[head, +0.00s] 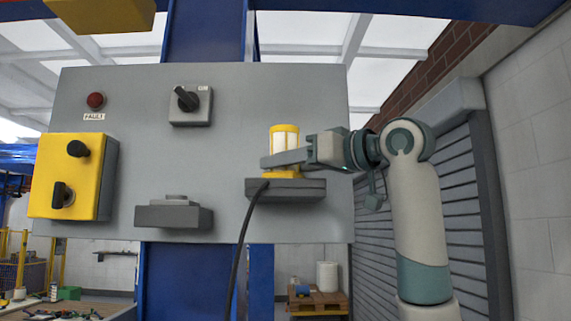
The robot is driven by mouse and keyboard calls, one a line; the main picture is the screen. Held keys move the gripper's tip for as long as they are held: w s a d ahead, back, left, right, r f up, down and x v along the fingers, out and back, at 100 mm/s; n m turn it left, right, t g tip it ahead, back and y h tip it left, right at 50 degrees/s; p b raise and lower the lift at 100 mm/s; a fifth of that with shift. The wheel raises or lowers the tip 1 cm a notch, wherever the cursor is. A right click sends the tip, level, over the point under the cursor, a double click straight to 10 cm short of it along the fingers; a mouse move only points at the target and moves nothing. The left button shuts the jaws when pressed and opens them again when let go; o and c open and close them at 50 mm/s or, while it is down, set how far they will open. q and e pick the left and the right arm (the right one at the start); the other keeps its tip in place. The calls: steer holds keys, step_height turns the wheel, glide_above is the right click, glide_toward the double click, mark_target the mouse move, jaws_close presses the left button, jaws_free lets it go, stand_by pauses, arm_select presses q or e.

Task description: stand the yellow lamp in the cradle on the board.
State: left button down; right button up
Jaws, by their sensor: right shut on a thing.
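The yellow lamp (285,143), with a pale lit-looking body and yellow cap, is upright in front of the grey board (232,110). My right gripper (282,160), coming in from the right, is shut on the lower part of the lamp. The lamp's base is at the right grey ledge (307,189); I cannot tell whether it rests on it or hovers. A second grey ledge (172,217) with a raised block on top is lower left and empty. I cannot tell for sure which ledge is the cradle. My left gripper is not in view.
A dark cable (241,235) hangs from beside the lamp, in front of the right ledge. A yellow box (100,160) with black knobs, a black rotary switch (186,98) and a red fault light (95,100) are on the board. The board between the ledges is clear.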

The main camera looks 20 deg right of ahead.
mark_target(299, 172)
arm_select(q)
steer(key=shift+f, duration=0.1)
arm_select(e)
steer(key=shift+f, duration=0.1)
steer(key=o, duration=0.9)
steer(key=shift+f, duration=0.1)
steer(key=o, duration=0.4)
steer(key=shift+r, duration=0.25)
steer(key=shift+s+d+f+b, duration=0.2)
steer(key=shift+s+d+b, duration=0.2)
steer(key=shift+s, duration=0.1)
steer(key=shift+b+v, duration=0.45)
steer(key=shift+v, duration=0.55)
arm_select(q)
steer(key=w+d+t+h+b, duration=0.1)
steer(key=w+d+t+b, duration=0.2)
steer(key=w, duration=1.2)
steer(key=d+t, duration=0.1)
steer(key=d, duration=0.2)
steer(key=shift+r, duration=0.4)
arm_select(e)
steer(key=v, duration=0.8)
steer(key=shift+s+d+r, duration=0.15)
steer(key=shift+s+d, duration=0.05)
steer(key=shift+s, duration=0.1)
